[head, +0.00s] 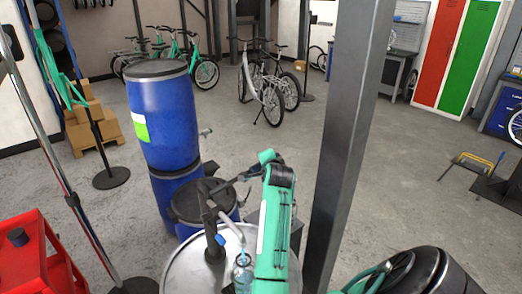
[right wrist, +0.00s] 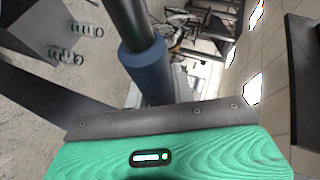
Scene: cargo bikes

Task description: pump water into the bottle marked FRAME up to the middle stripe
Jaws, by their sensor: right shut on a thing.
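A clear bluish bottle (head: 242,272) stands on the pale drum top (head: 185,262), below the pump's spout; its lower part is cut by the frame edge or hidden by my green right arm. Its label, stripes and water level cannot be read. The dark hand pump (head: 212,232) rises from the drum, with a light hose (head: 231,226) curving toward the bottle. My right gripper (head: 246,174) is beside the pump head, shut on the pump handle. In the right wrist view, the handle is a dark rod with a blue grip (right wrist: 143,65). My left gripper is out of view.
Blue drums (head: 162,120) stand behind the pump. A grey post (head: 347,130) rises close right of my arm. A red cart (head: 40,255) is at the lower left, a black rounded object (head: 430,272) at the lower right. Bikes (head: 262,90) stand farther back on open floor.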

